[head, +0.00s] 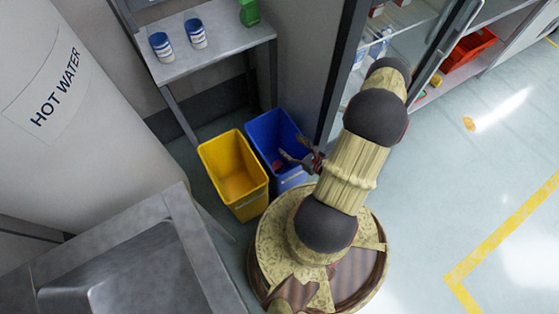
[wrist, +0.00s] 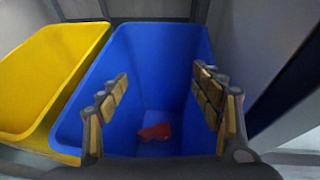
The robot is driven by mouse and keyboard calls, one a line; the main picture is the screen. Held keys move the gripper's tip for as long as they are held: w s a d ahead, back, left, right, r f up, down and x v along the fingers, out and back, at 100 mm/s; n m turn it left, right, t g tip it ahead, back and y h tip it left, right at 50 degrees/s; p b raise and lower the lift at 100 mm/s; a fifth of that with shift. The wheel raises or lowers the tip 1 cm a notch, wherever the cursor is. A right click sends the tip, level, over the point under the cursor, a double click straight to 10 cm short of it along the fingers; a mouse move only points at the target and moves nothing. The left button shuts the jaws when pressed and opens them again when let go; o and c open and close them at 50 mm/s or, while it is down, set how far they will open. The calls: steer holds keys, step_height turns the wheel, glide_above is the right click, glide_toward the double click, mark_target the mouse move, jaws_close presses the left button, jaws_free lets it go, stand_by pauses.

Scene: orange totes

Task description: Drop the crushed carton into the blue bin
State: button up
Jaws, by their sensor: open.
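The blue bin (head: 272,135) stands on the floor right of a yellow bin in the head view. It fills the middle of the wrist view (wrist: 150,40). A small red object (wrist: 155,131), which looks like the crushed carton, lies at the bottom of the blue bin. A bit of red also shows inside the bin in the head view (head: 277,165). My gripper (head: 291,158) is over the blue bin's opening. In the wrist view its two fingers (wrist: 163,90) are wide apart, with nothing between them, above the red object.
The yellow bin (head: 231,168) touches or nearly touches the blue bin's left side. A small table (head: 215,45) with two cans stands behind. A glass-door cabinet (head: 350,75) is close on the right. A sink (head: 135,270) is at lower left. Open floor lies to the right.

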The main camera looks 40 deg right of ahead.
steer(key=v, duration=0.3)
stand_by(0.6)
